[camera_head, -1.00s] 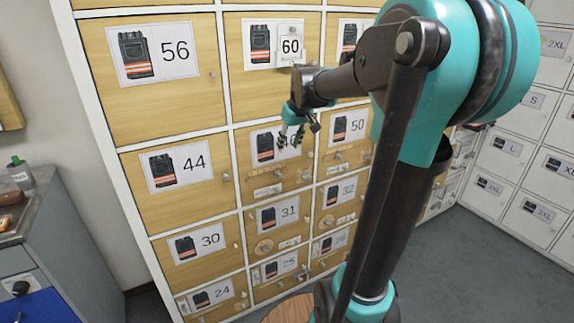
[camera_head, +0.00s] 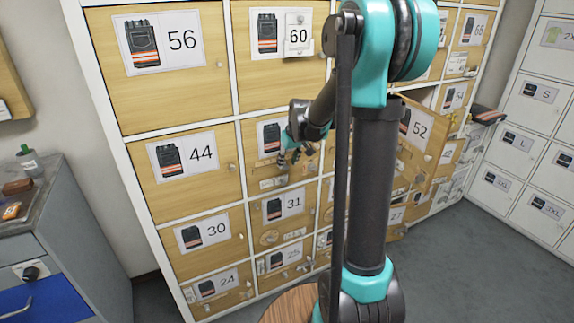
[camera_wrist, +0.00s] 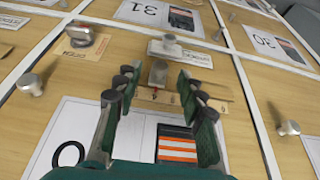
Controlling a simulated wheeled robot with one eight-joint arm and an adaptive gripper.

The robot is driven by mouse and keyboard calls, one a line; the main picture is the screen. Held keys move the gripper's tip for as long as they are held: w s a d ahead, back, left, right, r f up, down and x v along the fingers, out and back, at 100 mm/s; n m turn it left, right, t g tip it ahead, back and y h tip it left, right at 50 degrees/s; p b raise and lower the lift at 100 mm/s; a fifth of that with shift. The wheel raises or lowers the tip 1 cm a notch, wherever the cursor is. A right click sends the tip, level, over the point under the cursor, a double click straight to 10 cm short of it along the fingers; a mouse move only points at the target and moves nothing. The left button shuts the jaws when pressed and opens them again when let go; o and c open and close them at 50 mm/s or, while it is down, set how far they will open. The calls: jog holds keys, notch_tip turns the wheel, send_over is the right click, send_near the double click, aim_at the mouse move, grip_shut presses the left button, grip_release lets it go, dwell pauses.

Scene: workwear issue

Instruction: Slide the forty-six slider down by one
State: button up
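The forty-six door, a wooden locker front between the 44 and 50 places, is partly covered by my gripper (camera_head: 295,150) in the head view, which hides its number. In the wrist view the picture is upside down. A metal slider knob (camera_wrist: 158,70) stands ahead of and between my open fingers (camera_wrist: 158,92), above a wooden strip (camera_wrist: 185,97). A small printed plate (camera_wrist: 180,52) lies beyond it. The fingers are apart; I cannot tell whether they touch the door. The trousers label (camera_wrist: 130,140) lies under the gripper, its number mostly cut off.
A second metal fitting (camera_wrist: 80,36) and a round knob (camera_wrist: 32,83) stand at left on the door. Door 31 (camera_head: 285,207) is below and door 44 (camera_head: 183,168) at left.

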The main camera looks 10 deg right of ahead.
aim_at(285, 166)
jog(key=shift+x, duration=1.05)
jog(key=shift+c, duration=0.4)
grip_shut()
